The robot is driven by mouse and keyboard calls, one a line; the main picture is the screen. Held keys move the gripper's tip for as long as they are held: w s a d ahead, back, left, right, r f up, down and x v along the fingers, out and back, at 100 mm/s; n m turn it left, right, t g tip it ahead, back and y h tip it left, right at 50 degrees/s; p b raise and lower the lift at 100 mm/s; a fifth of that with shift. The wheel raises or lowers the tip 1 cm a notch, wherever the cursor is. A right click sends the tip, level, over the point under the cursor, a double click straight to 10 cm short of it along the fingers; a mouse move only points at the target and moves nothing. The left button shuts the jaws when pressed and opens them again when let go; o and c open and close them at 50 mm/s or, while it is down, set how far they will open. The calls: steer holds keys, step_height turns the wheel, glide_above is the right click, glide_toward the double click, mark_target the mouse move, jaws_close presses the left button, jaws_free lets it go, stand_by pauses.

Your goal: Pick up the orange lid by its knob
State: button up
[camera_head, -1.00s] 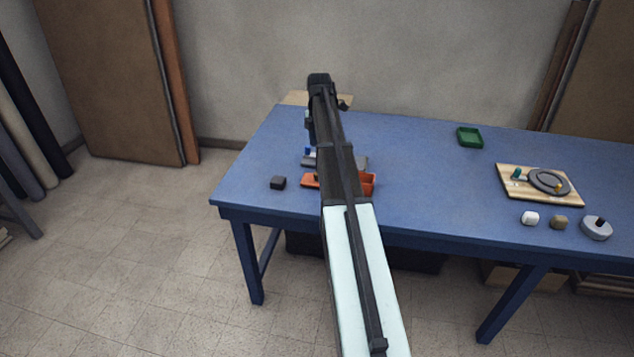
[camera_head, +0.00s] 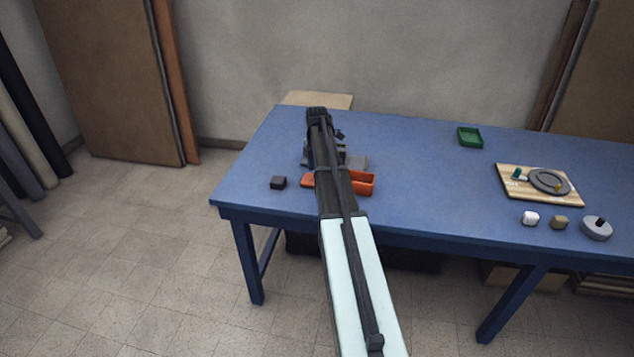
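An orange piece (camera_head: 308,181) lies on the blue table (camera_head: 430,190), showing just left of my arm; it looks like the orange lid, but its knob is hidden. An orange open box (camera_head: 363,184) shows just right of my arm. My arm covers the middle, so I cannot tell whether the two touch. My arm reaches over the table from the bottom, its far end beyond the orange things. My gripper is at this far end, but its fingers are hidden behind the arm, so I cannot see whether it is open or holds anything.
A dark block (camera_head: 278,183) lies to the left. A green tray (camera_head: 470,138), a wooden board (camera_head: 512,188) with a grey disc (camera_head: 549,181), and several small pieces stand at right. The table's middle is clear.

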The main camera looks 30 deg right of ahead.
step_height(320, 180, down, 2)
steer(key=shift+f, duration=0.1)
jaws_close()
stand_by(0.5)
